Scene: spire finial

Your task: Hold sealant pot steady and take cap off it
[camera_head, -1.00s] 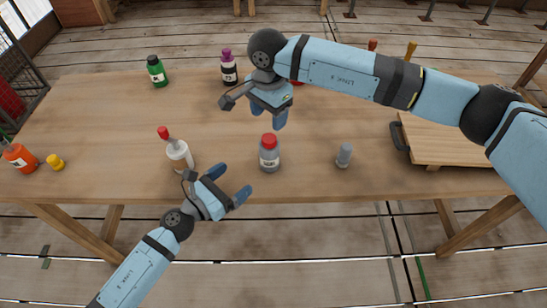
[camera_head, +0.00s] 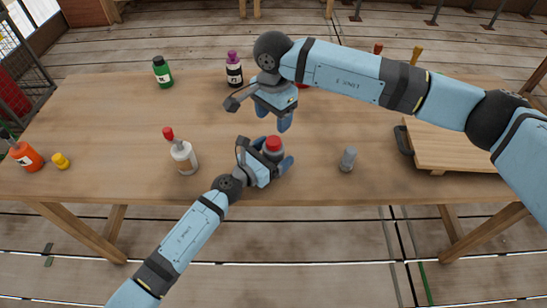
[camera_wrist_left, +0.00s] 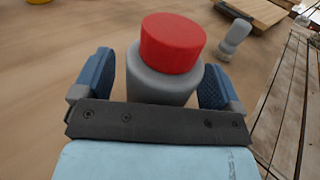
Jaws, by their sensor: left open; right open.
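The sealant pot, grey with a label partly hidden, stands upright on the table; its grey body (camera_wrist_left: 165,87) shows in the left wrist view. Its red cap (camera_head: 273,143) is on top and also shows in the left wrist view (camera_wrist_left: 172,42). My left gripper (camera_head: 274,155) is open, with one finger on each side of the pot's body, below the cap. A small gap shows beside the left finger in the wrist view; contact on the other side is unclear. My right gripper (camera_head: 273,116) is open and empty, pointing down just behind the pot in the picture.
A white bottle with a red tip (camera_head: 183,156) stands left of my left gripper. A small grey bottle (camera_head: 347,160) stands to the right, before a wooden board (camera_head: 460,150). Green (camera_head: 162,72) and purple-capped (camera_head: 234,70) bottles stand behind. The table's middle left is clear.

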